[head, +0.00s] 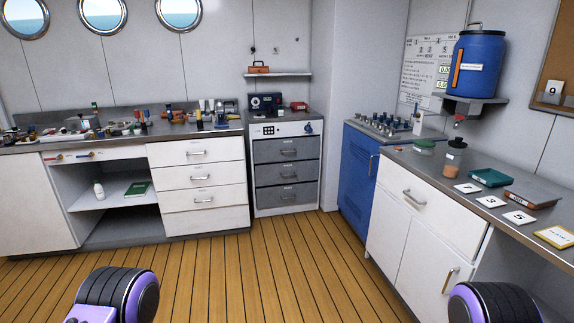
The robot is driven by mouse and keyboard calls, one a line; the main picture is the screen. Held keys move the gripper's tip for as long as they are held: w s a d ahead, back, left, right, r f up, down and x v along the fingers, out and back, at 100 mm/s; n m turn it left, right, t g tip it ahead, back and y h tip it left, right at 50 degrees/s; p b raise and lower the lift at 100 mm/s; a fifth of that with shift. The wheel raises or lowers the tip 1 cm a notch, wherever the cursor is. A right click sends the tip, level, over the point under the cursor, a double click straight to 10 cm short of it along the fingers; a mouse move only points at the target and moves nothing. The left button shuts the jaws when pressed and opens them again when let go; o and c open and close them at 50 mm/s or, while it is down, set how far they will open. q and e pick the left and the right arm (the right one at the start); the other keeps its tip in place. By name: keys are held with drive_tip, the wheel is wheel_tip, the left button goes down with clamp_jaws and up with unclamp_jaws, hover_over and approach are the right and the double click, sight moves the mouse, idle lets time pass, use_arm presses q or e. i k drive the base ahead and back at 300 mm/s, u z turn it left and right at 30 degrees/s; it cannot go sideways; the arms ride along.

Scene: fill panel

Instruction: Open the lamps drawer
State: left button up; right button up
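I cannot read which drawer is the lamps drawer. A cabinet with several dark grey drawers (272,153) and a white front panel stands in the far corner. Its drawers look shut, and small labels on them are too small to read. To its left is a stack of white drawers (172,180) with metal handles, also shut. On the right, a white drawer (450,220) sits shut under the grey counter. Only black and purple links of my arms show at the bottom. Neither gripper is in view.
The wooden floor (220,275) is clear up to the cabinets. A blue cabinet (355,175) stands right of the grey drawers. The right counter holds a jar (454,160), number cards (519,217) and a teal box (489,178). A blue barrel (483,68) sits on a wall shelf.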

sight(306, 192)
drive_tip(key=u, duration=0.45)
drive_tip(key=i, duration=2.55)
drive_tip(key=z, duration=0.5)
drive_tip(key=i, duration=1.85)
drive_tip(key=z, duration=0.6)
drive_tip(key=i, duration=0.5)
drive_tip(key=u, duration=0.05)
